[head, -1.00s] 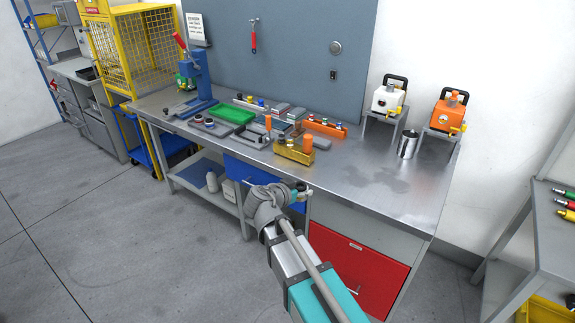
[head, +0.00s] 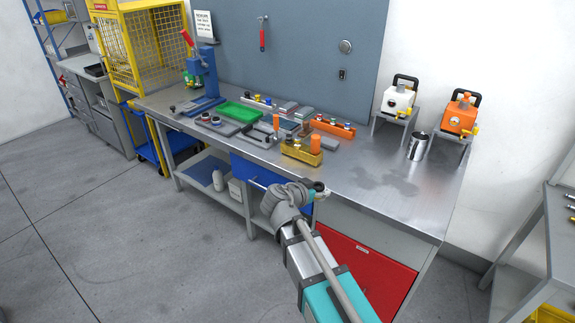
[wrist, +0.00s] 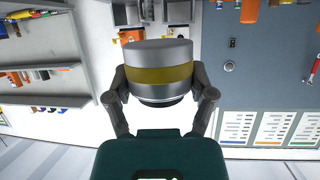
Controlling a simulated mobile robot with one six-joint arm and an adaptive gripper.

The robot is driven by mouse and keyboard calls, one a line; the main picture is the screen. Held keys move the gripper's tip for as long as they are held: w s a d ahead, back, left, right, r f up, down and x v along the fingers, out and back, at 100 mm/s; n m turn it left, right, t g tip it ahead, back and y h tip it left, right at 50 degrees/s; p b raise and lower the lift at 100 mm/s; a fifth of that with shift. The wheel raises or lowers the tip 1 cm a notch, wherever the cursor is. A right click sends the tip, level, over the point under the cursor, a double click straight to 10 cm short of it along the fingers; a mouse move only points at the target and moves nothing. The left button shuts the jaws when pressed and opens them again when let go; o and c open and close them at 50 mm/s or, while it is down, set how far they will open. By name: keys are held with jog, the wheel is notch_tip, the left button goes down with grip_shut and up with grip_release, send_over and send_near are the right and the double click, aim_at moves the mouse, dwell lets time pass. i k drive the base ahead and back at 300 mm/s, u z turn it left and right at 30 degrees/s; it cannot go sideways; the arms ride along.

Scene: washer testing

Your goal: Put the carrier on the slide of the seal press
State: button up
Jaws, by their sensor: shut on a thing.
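My gripper (wrist: 160,92) is shut on a round silver carrier (wrist: 158,54) with a yellow band, its fingers on both sides of it in the wrist view. In the head view my gripper (head: 314,191) is in front of the bench's front edge, and the held carrier is small and hard to make out. The seal press (head: 210,72) is a blue column with a red lever at the bench's far left end. Its slide is too small to tell apart from its base (head: 198,105). The press is well away from my gripper.
The bench (head: 385,185) holds a green tray (head: 238,112), a yellow block (head: 301,152), an orange rack (head: 333,127) and several fixtures between gripper and press. A metal cup (head: 417,147) and two pump-like units stand right. A yellow cage (head: 130,50) stands beyond the press.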

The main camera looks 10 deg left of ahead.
aim_at(188, 107)
jog(key=z, duration=0.05)
jog(key=i, duration=1)
jog(key=u, duration=0.05)
